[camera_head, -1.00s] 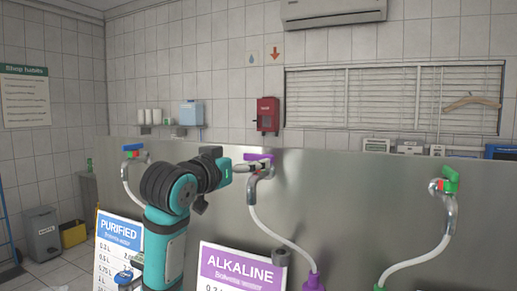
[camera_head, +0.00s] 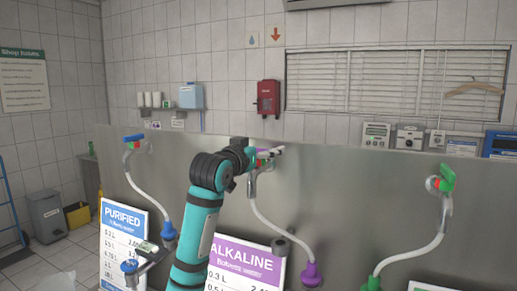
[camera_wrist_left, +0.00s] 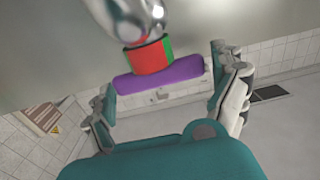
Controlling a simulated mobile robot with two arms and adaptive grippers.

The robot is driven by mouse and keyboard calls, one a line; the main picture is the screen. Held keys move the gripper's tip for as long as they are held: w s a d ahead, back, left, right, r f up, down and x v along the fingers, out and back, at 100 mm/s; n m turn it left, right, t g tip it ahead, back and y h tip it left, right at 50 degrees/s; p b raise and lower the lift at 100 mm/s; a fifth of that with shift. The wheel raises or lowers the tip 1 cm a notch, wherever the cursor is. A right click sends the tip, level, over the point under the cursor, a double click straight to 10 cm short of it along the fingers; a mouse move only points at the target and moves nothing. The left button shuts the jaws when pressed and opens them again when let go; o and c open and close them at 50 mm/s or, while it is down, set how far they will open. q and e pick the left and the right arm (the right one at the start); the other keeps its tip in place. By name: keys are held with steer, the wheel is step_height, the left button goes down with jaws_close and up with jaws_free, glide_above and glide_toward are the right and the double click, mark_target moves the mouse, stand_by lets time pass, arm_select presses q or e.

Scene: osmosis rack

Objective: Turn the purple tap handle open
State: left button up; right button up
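The purple tap handle (camera_head: 263,154) sits on top of the middle metal tap (camera_head: 253,180), above the ALKALINE sign (camera_head: 246,262). My left gripper (camera_head: 266,153) is at the handle and partly hides it in the head view. In the left wrist view, the purple handle (camera_wrist_left: 158,76) lies crosswise between the two spread fingers of my left gripper (camera_wrist_left: 166,80). The fingers look apart from it, one near each end. A red and green collar (camera_wrist_left: 148,57) sits between handle and tap. My right gripper is not in view.
A blue-handled tap (camera_head: 133,139) is on the left and a green-handled tap (camera_head: 446,179) on the right. White hoses hang from the taps. The steel panel (camera_head: 350,215) stands behind them. A red box (camera_head: 268,97) hangs on the tiled wall.

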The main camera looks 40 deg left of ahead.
arm_select(q)
steer(key=c, duration=0.7)
steer(key=shift+c, duration=0.5)
